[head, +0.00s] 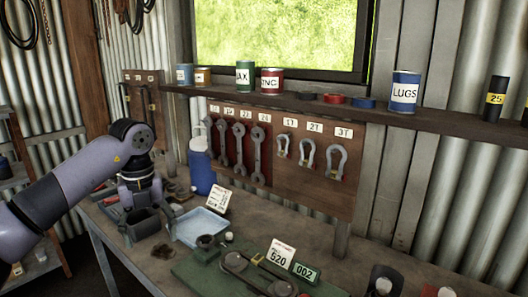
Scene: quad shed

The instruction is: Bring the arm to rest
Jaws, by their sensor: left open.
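My left arm comes in from the left, bends at its elbow and points down over the left end of the workbench (345,262). My left gripper (139,212) is at the end of this arm, low over the bench among dark metal parts. It is open, and I see nothing held in it. Its fingertips are hard to tell apart from the dark parts around them. My right arm and right gripper are not in view.
A pale blue tray (203,226) lies just right of the gripper, with a blue jug (201,165) behind. A green board (210,272) with parts is in front. Wrenches and shackles hang on a wooden panel (270,188) below a shelf (330,111) of cans.

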